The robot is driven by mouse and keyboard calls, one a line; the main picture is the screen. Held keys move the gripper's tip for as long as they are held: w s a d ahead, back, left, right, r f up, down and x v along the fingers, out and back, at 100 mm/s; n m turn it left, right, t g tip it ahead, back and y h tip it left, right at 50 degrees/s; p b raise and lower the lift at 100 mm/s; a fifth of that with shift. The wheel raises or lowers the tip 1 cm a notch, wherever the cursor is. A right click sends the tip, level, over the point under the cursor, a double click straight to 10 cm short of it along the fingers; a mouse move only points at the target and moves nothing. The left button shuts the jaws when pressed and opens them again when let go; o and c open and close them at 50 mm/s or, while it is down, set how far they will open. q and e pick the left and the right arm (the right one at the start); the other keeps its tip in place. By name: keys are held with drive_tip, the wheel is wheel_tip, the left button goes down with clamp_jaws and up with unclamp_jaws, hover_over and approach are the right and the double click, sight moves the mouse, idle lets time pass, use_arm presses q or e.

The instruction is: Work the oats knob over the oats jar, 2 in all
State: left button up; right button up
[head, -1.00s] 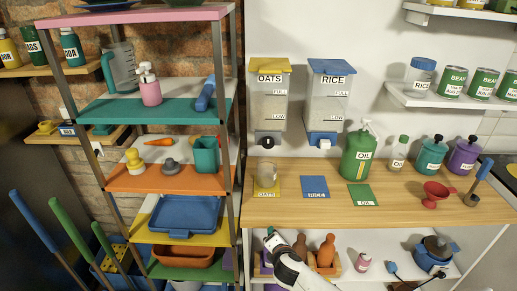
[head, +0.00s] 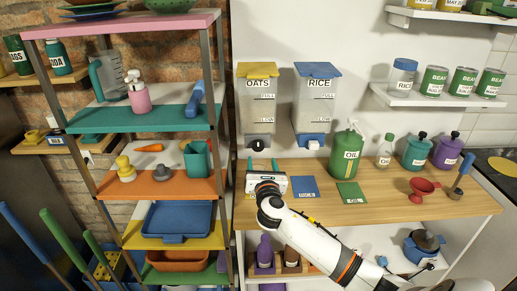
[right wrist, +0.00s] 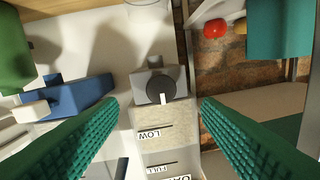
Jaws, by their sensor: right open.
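The oats dispenser (head: 257,100) hangs on the wall with a yellow lid and a clear, marked body. Its dark round knob (head: 258,144) sits at the bottom and shows in the right wrist view (right wrist: 160,90) with a white pointer mark. My right gripper (head: 263,164) is open just below and in front of the knob. In the wrist view its green ribbed fingers stand either side of the knob, apart from it. The oats jar is hidden behind my gripper in the head view; a clear round jar edge (right wrist: 148,11) shows in the wrist view. My left gripper is not in view.
The rice dispenser (head: 317,100) with its blue knob block (head: 311,140) is close on the right. A green oil jug (head: 347,153) stands further right. A shelf rack (head: 220,120) stands close on the left. Blue (head: 304,188) and green mats lie on the wooden counter.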

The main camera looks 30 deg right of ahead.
sight(258, 148)
drive_tip(key=x, duration=0.8)
drive_tip(key=shift+w+d, duration=0.1)
drive_tip(key=shift+w, duration=0.2)
drive_tip(key=c, duration=1)
drive_tip(key=shift+f, duration=0.1)
